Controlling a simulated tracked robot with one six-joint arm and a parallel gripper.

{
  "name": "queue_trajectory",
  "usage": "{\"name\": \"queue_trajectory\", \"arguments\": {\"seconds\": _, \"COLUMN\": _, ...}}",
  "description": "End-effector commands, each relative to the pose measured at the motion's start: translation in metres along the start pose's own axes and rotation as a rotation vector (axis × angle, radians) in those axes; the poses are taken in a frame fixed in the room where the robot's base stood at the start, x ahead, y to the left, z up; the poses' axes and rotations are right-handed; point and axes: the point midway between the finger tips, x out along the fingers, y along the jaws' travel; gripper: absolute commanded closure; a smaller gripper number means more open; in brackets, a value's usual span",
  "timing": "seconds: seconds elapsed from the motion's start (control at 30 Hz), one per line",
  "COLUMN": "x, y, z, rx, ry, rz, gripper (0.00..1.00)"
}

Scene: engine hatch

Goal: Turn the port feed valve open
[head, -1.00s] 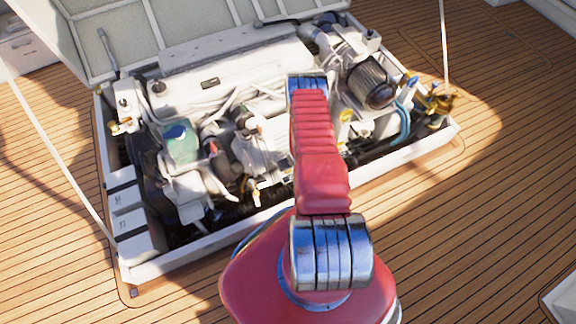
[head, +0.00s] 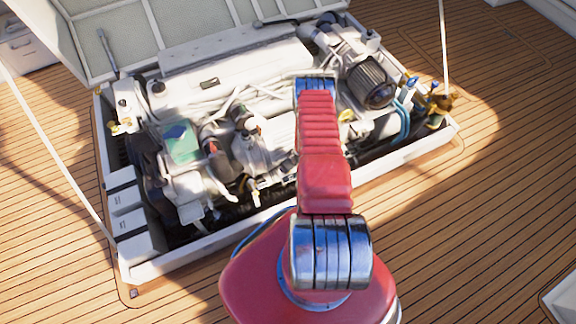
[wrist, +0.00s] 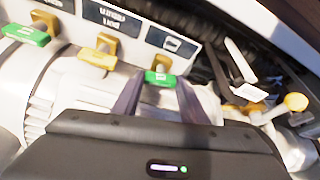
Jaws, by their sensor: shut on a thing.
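In the wrist view my gripper (wrist: 158,97) has its two dark fingers on either side of a green valve handle (wrist: 160,78) and is shut on it. The handle sits below a small dark label plate (wrist: 173,44), too small to read. To its left are a yellow handle (wrist: 98,58) on a brass stem and another green handle (wrist: 26,34). The lettering on the plate above them is upside down, so I cannot tell surely which valve is the port feed. In the head view my arm hides the gripper and the held handle.
The open engine hatch (head: 290,205) has a white raised rim around the engine (head: 240,75). In the wrist view a white lever (wrist: 240,62) and a yellow knob (wrist: 296,102) stand right of the fingers. Teak deck (head: 480,220) around the hatch is clear.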

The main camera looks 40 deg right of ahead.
Motion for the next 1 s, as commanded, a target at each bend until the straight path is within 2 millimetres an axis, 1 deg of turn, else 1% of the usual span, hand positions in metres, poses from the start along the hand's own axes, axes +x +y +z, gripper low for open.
{"name": "queue_trajectory", "arguments": {"seconds": 0.13, "x": 0.000, "y": -0.001, "z": -0.001, "rx": -0.002, "ry": 0.002, "rz": -0.002, "gripper": 0.83}}
{"name": "queue_trajectory", "arguments": {"seconds": 0.17, "x": 0.000, "y": -0.001, "z": -0.001, "rx": -0.002, "ry": 0.002, "rz": -0.002, "gripper": 0.59}}
{"name": "queue_trajectory", "arguments": {"seconds": 0.4, "x": 0.000, "y": -0.001, "z": -0.001, "rx": 0.000, "ry": 0.001, "rz": -0.001, "gripper": 0.42}}
{"name": "queue_trajectory", "arguments": {"seconds": 0.77, "x": -0.003, "y": 0.000, "z": -0.001, "rx": 0.001, "ry": 0.001, "rz": 0.000, "gripper": 0.42}}
{"name": "queue_trajectory", "arguments": {"seconds": 0.87, "x": -0.008, "y": 0.000, "z": -0.001, "rx": 0.002, "ry": 0.001, "rz": 0.001, "gripper": 0.42}}
{"name": "queue_trajectory", "arguments": {"seconds": 1.0, "x": -0.022, "y": 0.000, "z": -0.001, "rx": 0.002, "ry": 0.001, "rz": 0.000, "gripper": 0.42}}
